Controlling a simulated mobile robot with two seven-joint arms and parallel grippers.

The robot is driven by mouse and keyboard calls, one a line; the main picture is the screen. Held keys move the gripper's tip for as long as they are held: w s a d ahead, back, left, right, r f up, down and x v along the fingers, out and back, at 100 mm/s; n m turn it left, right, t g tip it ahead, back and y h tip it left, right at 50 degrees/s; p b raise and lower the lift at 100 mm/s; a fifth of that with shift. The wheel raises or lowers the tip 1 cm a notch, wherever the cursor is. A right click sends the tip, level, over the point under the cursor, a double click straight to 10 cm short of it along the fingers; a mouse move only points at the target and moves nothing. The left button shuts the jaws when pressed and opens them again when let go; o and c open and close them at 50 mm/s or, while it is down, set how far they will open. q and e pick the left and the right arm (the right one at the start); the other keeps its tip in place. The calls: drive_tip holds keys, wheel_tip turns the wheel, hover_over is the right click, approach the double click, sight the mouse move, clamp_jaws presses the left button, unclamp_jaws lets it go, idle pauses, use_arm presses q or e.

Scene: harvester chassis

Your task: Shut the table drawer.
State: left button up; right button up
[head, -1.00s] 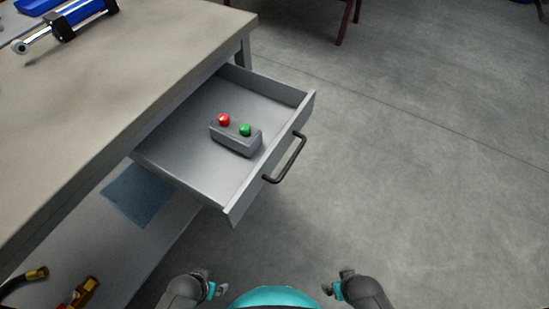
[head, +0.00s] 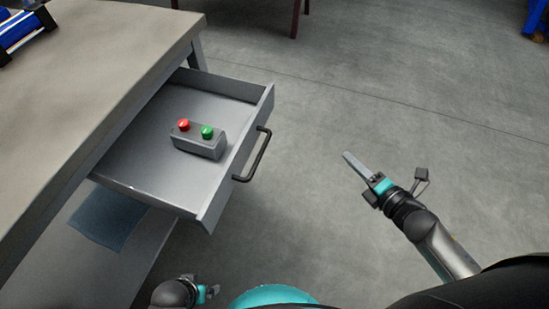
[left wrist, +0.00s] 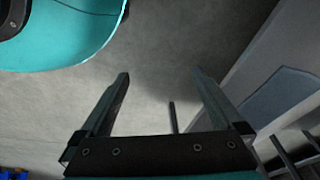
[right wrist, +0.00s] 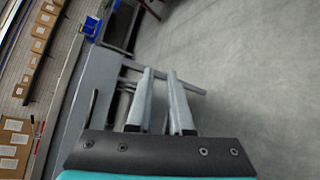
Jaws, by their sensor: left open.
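The grey table drawer (head: 175,195) stands open in the head view, pulled out of the workbench. Its front panel carries a dark bar handle (head: 254,155). A grey control box (head: 199,146) with a red and a green button sits inside. My right gripper (head: 348,158) is over the floor to the right of the handle, apart from it, pointing up-left. Its fingers (right wrist: 160,75) are close together with a narrow gap in the right wrist view, and nothing shows between them. My left gripper (head: 208,291) is low at the bottom edge, open and empty in the left wrist view (left wrist: 160,75).
The workbench top (head: 90,70) fills the upper left, with a blue cylinder part (head: 20,32) on it. A lower shelf holds a blue mat (head: 108,218). The floor (head: 400,90) right of the drawer is clear around my right arm.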

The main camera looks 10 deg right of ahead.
drive_tip(key=a+r+n+y, duration=0.1)
drive_tip(key=r+n, duration=0.1)
drive_tip(key=n, duration=0.1)
drive_tip(key=s+a+r+n+g+y, duration=0.1)
drive_tip(key=r+n+y, duration=0.1)
drive_tip(key=n, duration=0.2)
drive_tip(key=a+r+n+y, duration=0.2)
drive_tip(key=n, duration=0.1)
drive_tip(key=shift+s+n, duration=0.15)
drive_tip(key=shift+n, duration=0.25)
clamp_jaws()
drive_tip(key=s+a+r+n+g+y, duration=0.2)
drive_tip(key=s+a+n+g+y, duration=0.3)
drive_tip(key=n, duration=0.6)
use_arm(q)
drive_tip(key=w+d+r+b, duration=0.1)
drive_tip(key=w+r+b, duration=0.1)
drive_tip(key=r, duration=0.3)
drive_tip(key=shift+w+d+r+t+b, duration=0.15)
drive_tip(key=shift+w+r+t+b, duration=0.2)
drive_tip(key=shift+w, duration=0.2)
use_arm(e)
drive_tip(key=w+a+f+h, duration=0.1)
drive_tip(key=w+a+f, duration=0.1)
drive_tip(key=w+a, duration=0.5)
drive_tip(key=a, duration=0.3)
drive_tip(key=shift+w+f, duration=0.15)
drive_tip(key=shift+a, duration=0.1)
